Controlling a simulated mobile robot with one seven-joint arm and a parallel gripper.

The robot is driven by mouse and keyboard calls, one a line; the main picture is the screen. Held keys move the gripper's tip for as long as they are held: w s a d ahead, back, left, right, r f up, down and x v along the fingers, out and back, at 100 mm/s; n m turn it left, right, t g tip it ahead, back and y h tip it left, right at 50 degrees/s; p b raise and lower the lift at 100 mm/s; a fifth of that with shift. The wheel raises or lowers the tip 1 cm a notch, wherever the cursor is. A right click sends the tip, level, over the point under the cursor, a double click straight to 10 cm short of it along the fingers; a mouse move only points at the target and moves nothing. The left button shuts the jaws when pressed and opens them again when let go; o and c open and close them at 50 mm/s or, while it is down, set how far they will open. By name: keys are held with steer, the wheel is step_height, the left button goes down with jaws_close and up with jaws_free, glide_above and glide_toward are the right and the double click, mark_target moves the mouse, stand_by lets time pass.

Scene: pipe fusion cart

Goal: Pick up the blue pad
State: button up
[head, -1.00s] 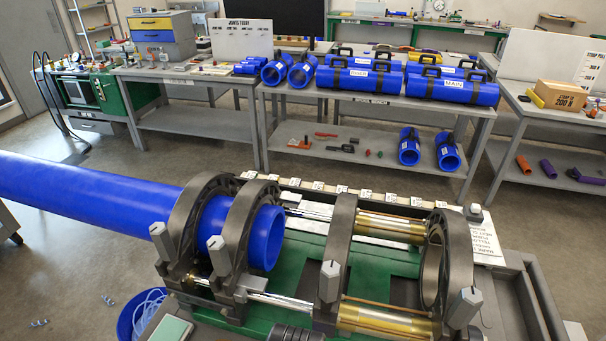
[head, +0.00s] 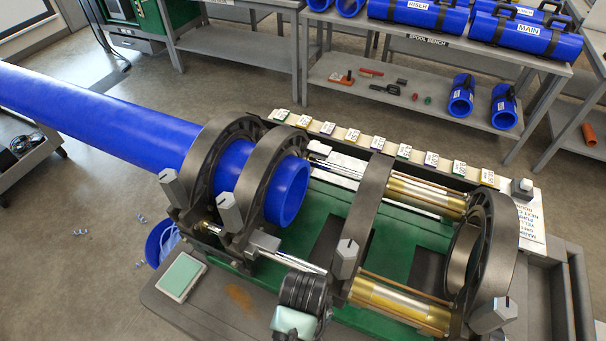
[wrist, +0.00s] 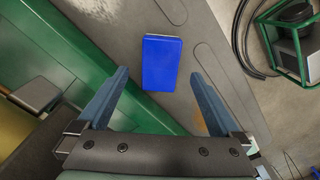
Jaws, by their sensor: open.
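The blue pad (wrist: 161,63) lies flat on the grey cart deck in the wrist view, a plain rectangle with a thin pale edge. My gripper (wrist: 159,74) is open and empty. Its two blue-grey fingers point toward the pad, which appears centred between their tips. No contact shows, and the gap in height cannot be told. In the head view my dark wrist shows at the bottom; the fingertips are not clear.
The green machine frame (wrist: 92,52) runs beside the pad. The clamp rings hold a long blue pipe (head: 100,115). A rusty stain (head: 240,296) marks otherwise clear deck near the pad. A blue bucket (head: 160,242) stands beyond the deck edge.

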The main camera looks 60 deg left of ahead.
steer(key=shift+d+f+p, duration=0.1)
steer(key=shift+f+p, duration=0.3)
steer(key=shift+f, duration=2.35)
steer(key=c, duration=1.5)
steer(key=shift+r, duration=0.1)
steer(key=shift+c, duration=0.2)
steer(key=shift+r, duration=0.1)
step_height(320, 180, up, 28)
steer(key=p, duration=1.3)
